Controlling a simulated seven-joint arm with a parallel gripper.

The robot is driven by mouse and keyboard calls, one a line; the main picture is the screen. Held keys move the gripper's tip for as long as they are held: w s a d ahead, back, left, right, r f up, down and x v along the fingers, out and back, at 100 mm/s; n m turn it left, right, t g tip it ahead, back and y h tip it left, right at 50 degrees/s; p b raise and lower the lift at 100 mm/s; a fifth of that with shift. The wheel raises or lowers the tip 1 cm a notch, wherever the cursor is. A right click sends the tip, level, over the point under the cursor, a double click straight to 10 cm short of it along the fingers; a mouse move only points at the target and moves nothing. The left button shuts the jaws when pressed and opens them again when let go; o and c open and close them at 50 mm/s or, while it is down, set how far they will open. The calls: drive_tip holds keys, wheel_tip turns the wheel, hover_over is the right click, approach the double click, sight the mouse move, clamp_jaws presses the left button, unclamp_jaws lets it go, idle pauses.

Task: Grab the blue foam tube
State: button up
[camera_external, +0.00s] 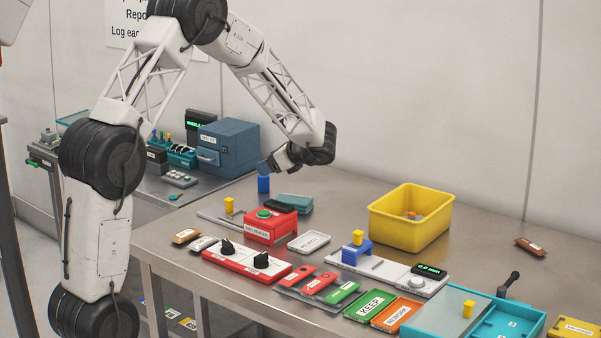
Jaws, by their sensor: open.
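A small upright blue cylinder (263,184), which looks like the blue foam tube, is at the back left of the steel table, behind the red box. The jaws are open. The gripper is small in this view, and I cannot tell whether its tips touch the tube's top or stay a little above it.
A teal block (294,204) lies right of the tube. A red box with a green button (270,226) stands in front, beside a yellow-topped slide (229,206). A yellow bin (410,240) stands right. A blue-grey cabinet (229,147) stands behind left. Several labelled pieces fill the front.

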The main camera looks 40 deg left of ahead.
sight(259, 177)
drive_tip(key=w+f, duration=0.1)
drive_tip(key=w+a+f+m+y, duration=0.1)
drive_tip(key=w+f, duration=0.1)
drive_tip(key=w+f+m, duration=0.1)
drive_tip(key=w+f, duration=0.1)
drive_tip(key=shift+w+a+f+t, duration=0.1)
drive_tip(key=shift+w+a+t, duration=0.1)
drive_tip(key=shift+t, duration=0.1)
drive_tip(key=shift+x, duration=1.3)
drive_tip(key=shift+s, duration=0.1)
drive_tip(key=shift+x, duration=2.6)
drive_tip(key=c, duration=1)
